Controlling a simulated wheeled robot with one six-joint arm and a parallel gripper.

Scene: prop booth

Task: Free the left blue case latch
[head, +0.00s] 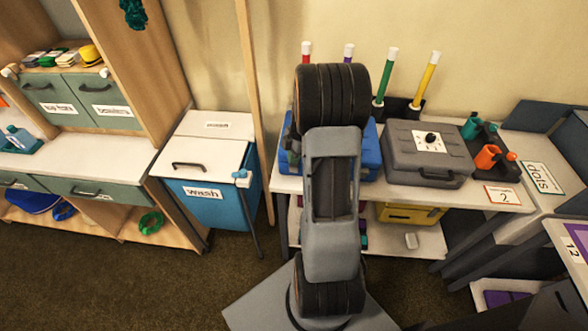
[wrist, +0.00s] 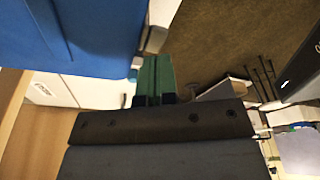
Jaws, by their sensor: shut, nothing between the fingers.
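The blue case (head: 371,152) stands on the white-topped table in the head view, mostly hidden behind my arm. Its blue surface (wrist: 75,30) fills the upper left of the wrist view. I cannot make out the left latch in either view; my arm covers the case's front in the head view. My gripper (wrist: 153,68) shows green fingers close together in the wrist view, shut and empty. They lie just right of the case's edge; I cannot tell if they touch it.
A grey case (head: 426,155) with a dial stands right of the blue case. Colored tubes (head: 387,78) stand behind. A blue wash bin (head: 205,205) is at left. A yellow case (head: 410,214) sits on the shelf below. The carpet (head: 150,285) in front is clear.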

